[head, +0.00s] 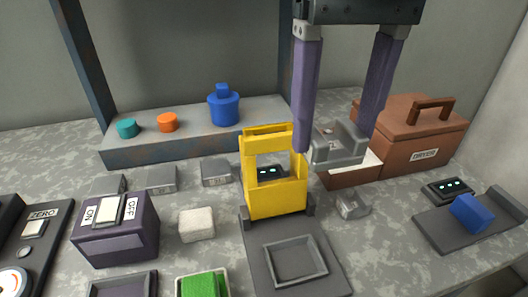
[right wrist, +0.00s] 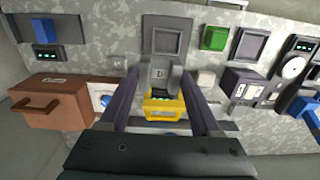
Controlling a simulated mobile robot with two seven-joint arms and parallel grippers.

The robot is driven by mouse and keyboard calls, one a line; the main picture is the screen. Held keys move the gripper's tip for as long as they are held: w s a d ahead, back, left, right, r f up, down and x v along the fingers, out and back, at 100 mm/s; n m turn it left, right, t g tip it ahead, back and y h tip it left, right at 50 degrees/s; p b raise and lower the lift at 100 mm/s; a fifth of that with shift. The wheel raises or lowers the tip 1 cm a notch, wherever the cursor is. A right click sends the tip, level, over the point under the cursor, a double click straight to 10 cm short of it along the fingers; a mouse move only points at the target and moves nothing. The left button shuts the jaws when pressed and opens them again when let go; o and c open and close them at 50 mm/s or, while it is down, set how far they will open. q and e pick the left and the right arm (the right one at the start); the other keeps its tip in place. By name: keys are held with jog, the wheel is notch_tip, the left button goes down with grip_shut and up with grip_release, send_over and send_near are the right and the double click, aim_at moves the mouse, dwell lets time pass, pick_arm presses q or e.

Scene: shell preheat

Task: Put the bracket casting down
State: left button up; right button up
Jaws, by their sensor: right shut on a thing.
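The grey bracket casting (head: 338,150) is between the purple fingers of my right gripper (head: 335,143), which is shut on it. It is held in the air to the right of the yellow frame (head: 277,203). In the right wrist view the casting (right wrist: 160,75) shows between the fingertips, with the yellow frame (right wrist: 163,108) beyond. A grey plate with a square rimmed recess (head: 295,262) lies in front of the yellow frame; the recess looks empty. My left gripper is not in view.
A brown toolbox (head: 425,140) stands right of the gripper. A small grey part (head: 352,205) lies below it. A blue block (head: 471,213) sits on a dark tray at right. A switch box (head: 115,230) and pale block (head: 197,224) stand left. A raised shelf (head: 195,139) runs behind.

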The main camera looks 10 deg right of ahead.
jog(key=shift+w+a+f+b, duration=0.1)
jog(key=shift+a+f+b, duration=0.45)
jog(key=shift+a+f, duration=0.4)
notch_tip(320, 180, down, 13)
jog(key=b, duration=0.3)
jog(key=shift+r, duration=0.2)
notch_tip(320, 180, down, 5)
jog(key=shift+b, duration=0.7)
jog(key=shift+f, duration=0.1)
jog(key=shift+f, duration=0.15)
jog(key=o, duration=1.4)
jog(key=shift+o, duration=0.2)
